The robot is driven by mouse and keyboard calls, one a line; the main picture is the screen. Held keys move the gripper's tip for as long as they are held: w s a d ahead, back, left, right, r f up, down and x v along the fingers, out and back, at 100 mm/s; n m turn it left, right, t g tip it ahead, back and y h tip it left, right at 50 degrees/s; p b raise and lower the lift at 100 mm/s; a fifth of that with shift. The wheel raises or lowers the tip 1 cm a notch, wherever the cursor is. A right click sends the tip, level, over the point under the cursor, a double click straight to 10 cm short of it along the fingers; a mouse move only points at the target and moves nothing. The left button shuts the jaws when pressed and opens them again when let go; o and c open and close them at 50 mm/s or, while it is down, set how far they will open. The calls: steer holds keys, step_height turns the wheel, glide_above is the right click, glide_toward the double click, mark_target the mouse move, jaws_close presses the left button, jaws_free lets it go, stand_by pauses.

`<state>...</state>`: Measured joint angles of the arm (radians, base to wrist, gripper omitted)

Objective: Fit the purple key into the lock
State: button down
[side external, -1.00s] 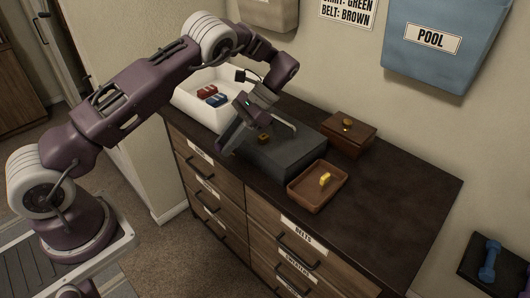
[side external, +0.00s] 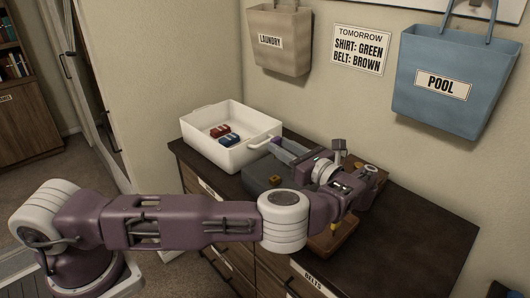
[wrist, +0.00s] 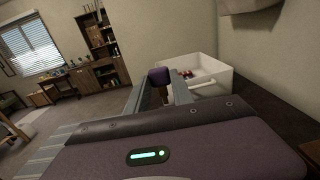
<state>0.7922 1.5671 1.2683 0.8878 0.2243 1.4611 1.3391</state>
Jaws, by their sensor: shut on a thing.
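A purple block-like head, apparently the purple key (wrist: 158,76), sits between the two fingers of my gripper (wrist: 158,92) in the wrist view. The fingers are shut on it, and its lower part is largely hidden. A small brass-coloured piece (side external: 275,180), possibly the lock, is on the grey box, apart from my gripper. Its keyhole cannot be made out.
A white bin (side external: 212,148) holding red and blue items stands at the dresser's left end. A wooden box (side external: 377,174) and a brown tray (side external: 322,243) are partly hidden by my arm. The dark dresser top (side external: 425,235) is clear at right.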

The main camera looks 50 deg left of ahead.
steer(key=shift+d, duration=0.1)
steer(key=shift+f, duration=2.85)
steer(key=shift+f, duration=1.55)
steer(key=c, duration=1)
jaws_free()
steer(key=shift+c, duration=0.2)
steer(key=shift+d, duration=1.25)
step_height(320, 180, up, 7)
steer(key=shift+d, duration=0.2)
